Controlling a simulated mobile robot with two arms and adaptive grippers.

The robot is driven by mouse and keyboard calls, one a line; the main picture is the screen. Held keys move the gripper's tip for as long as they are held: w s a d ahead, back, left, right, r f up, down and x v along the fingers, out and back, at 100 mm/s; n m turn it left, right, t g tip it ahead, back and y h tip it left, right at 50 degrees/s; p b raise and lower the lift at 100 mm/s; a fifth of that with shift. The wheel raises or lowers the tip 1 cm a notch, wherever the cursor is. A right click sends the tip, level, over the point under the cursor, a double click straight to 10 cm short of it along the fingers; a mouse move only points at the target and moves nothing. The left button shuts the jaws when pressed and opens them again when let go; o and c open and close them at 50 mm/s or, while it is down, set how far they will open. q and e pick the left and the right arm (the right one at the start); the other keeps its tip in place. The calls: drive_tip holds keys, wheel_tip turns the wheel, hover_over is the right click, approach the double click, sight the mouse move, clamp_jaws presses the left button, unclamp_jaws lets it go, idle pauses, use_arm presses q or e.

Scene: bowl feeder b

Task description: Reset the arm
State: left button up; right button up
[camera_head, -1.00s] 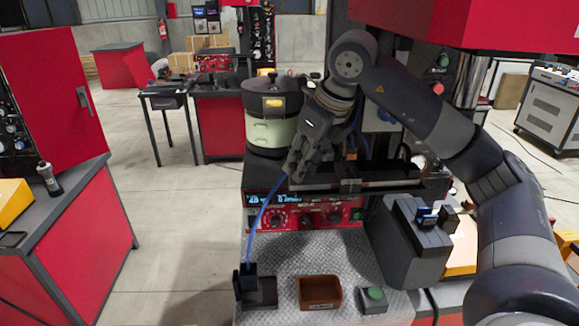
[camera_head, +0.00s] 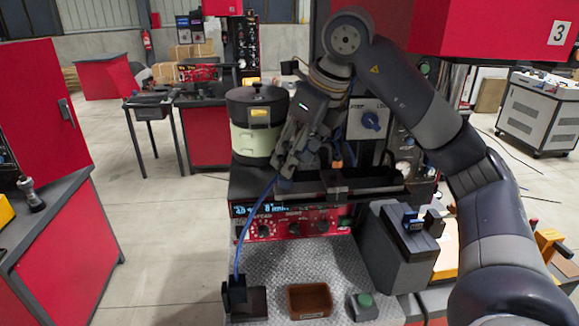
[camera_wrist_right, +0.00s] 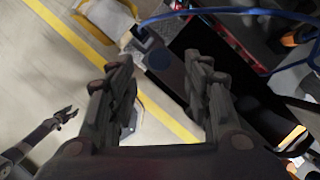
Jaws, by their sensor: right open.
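My right gripper (camera_head: 282,172) hangs above the front of the red-fronted machine (camera_head: 290,222), just right of the round cream-green bowl feeder (camera_head: 258,138) with its dark lid. In the right wrist view, the fingers of this gripper (camera_wrist_right: 160,72) stand apart with nothing between them. My right arm reaches in from the right and bends down at the wrist. A dark arm with a small gripper (camera_wrist_right: 67,114), apparently my left one, shows at the lower left of the wrist view; its opening is too small to judge. The head view does not show it.
A blue cable runs down past the right gripper to a black holder (camera_head: 236,290). A brown tray (camera_head: 310,300) and a green button (camera_head: 364,300) sit on the metal plate. A panel with a blue knob (camera_head: 371,121) stands behind my arm. Open floor lies left.

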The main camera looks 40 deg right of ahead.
drive_tip(key=shift+v, duration=1.15)
